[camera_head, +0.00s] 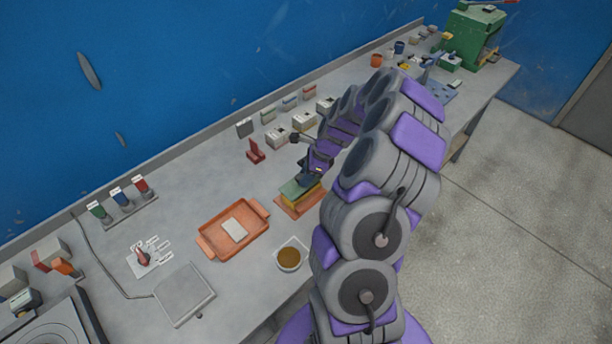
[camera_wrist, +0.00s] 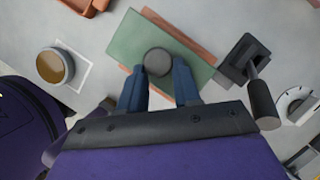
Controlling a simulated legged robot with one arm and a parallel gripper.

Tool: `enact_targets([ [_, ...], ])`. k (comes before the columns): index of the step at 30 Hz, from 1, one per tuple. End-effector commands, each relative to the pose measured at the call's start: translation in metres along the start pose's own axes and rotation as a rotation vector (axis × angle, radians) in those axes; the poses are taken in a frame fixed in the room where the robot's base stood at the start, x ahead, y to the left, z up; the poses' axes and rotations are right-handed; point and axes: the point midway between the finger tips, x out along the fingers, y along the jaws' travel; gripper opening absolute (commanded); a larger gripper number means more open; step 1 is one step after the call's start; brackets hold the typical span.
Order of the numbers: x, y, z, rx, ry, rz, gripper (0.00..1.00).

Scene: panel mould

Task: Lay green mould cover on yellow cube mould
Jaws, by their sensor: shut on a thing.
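The green mould cover (camera_head: 294,188) is a flat plate with a dark round knob (camera_wrist: 158,61), seen from above in the wrist view. My gripper (camera_head: 312,174) is shut on that knob, with its blue fingers (camera_wrist: 158,78) on either side. The yellow cube mould (camera_head: 309,197) shows under the cover in the head view, on an orange base (camera_head: 297,210). The cover overlaps the mould and looks shifted left of it. I cannot tell whether they touch. In the wrist view the cover hides the mould, and orange edges stick out around it.
A bowl of brown stuff (camera_head: 289,257) stands on a white square, left of the cover in the wrist view. An orange tray (camera_head: 213,249) with a pale slab lies left. A dark device with a handle (camera_wrist: 240,62) stands close right of the cover. A red stand (camera_head: 256,153) is behind.

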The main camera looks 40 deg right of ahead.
Motion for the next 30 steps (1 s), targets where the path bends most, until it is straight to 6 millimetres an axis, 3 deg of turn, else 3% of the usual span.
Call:
enact_targets([
  [23, 0.012, 0.000, -0.005, 0.001, 0.001, 0.000, 0.02],
  [24, 0.012, 0.000, -0.005, 0.000, 0.001, 0.000, 0.34],
  [30, 0.012, 0.001, -0.005, 0.000, 0.001, -0.001, 0.53],
])
